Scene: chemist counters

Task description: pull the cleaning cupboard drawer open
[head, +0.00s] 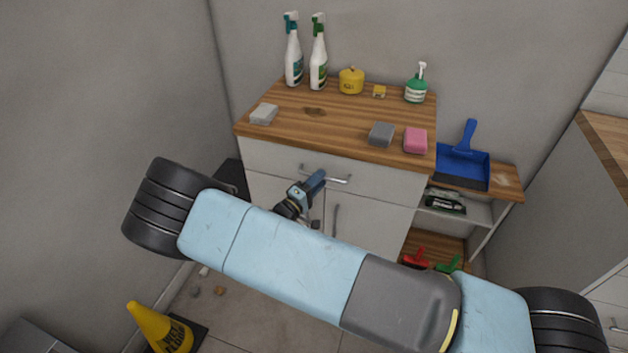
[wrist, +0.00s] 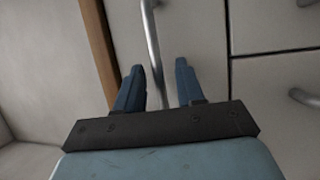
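The cleaning cupboard drawer (head: 270,158) is the wide white front under the wooden top, and it looks shut. Its metal bar handle (head: 338,180) is partly covered by my gripper (head: 316,181) in the head view. In the wrist view, my gripper (wrist: 159,82) has its two blue fingers apart. The handle (wrist: 152,45) runs lengthwise through the gap between them, nearer the left finger. Neither finger clearly touches it. The drawer front (wrist: 185,30) fills the middle of that view.
The wooden top (head: 340,118) bears spray bottles (head: 293,55), sponges (head: 381,134) and a soap pump (head: 416,85). Cupboard doors (head: 375,222) are below the drawer. A blue dustpan (head: 462,165) rests on the side shelf.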

